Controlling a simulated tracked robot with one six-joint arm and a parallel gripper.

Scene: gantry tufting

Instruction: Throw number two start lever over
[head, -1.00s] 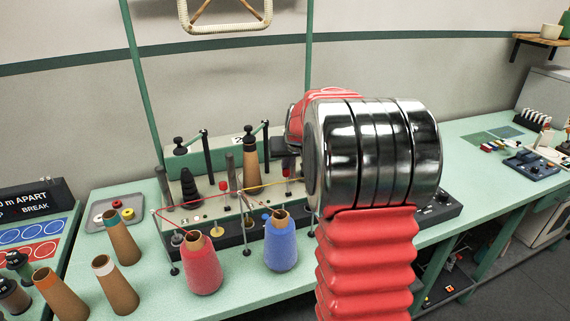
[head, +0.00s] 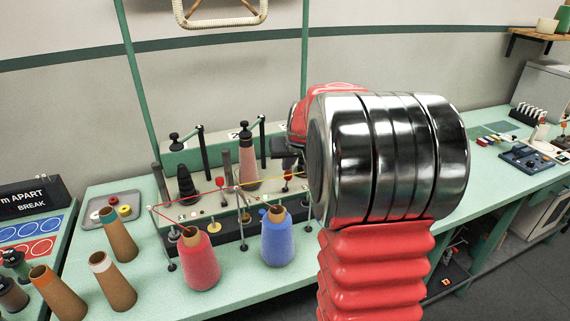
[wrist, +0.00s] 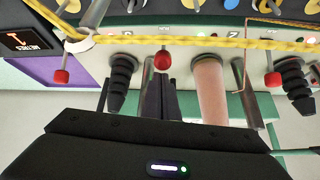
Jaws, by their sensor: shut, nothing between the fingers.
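In the wrist view, the number two start lever (wrist: 163,60) has a red knob and stands beside the pink-wound cone (wrist: 210,90). Its stem looks shorter than those of the red-knobbed levers on either side (wrist: 61,76) (wrist: 272,79). My gripper (wrist: 161,80) is shut and empty, its dark fingertips close to the middle knob; I cannot tell whether they touch. The pink cone also shows there (head: 248,165), under the number 2 label.
A yellow strand (wrist: 200,40) crosses in front of the levers. Red (head: 200,262) and blue (head: 277,240) yarn cones stand before the machine, with threads rising from them. Black posts and a dark cone (head: 186,185) stand close by. Bare tubes (head: 112,280) stand at left.

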